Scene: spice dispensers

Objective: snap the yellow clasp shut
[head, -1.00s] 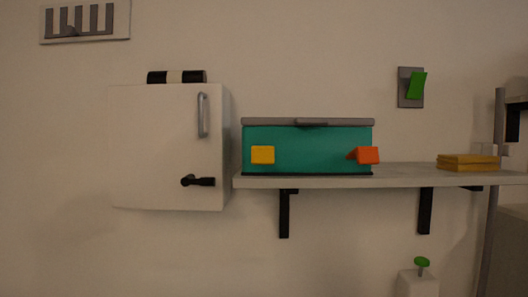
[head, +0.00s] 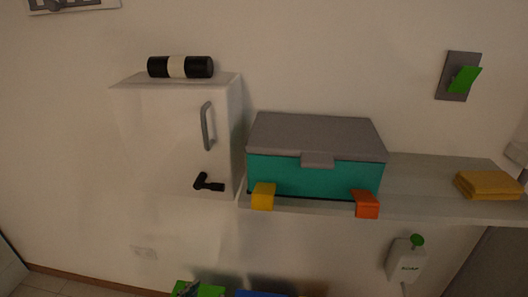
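The yellow clasp (head: 263,196) is at the lower left of the front of a teal box (head: 310,178) with a grey lid (head: 315,135). The clasp juts out from the box front, low down and apart from the lid's edge, so it looks unfastened. An orange clasp (head: 366,204) juts out in a similar way at the lower right of the box front. The lid lies down on the box. Neither of my grippers is in view.
The box stands on a grey wall shelf (head: 430,190), with a folded yellow cloth (head: 488,185) to the right. A white cabinet (head: 165,135) with a handle and black latch is close on the left. A soap dispenser (head: 406,259) hangs below. A green-levered switch (head: 459,77) is on the wall.

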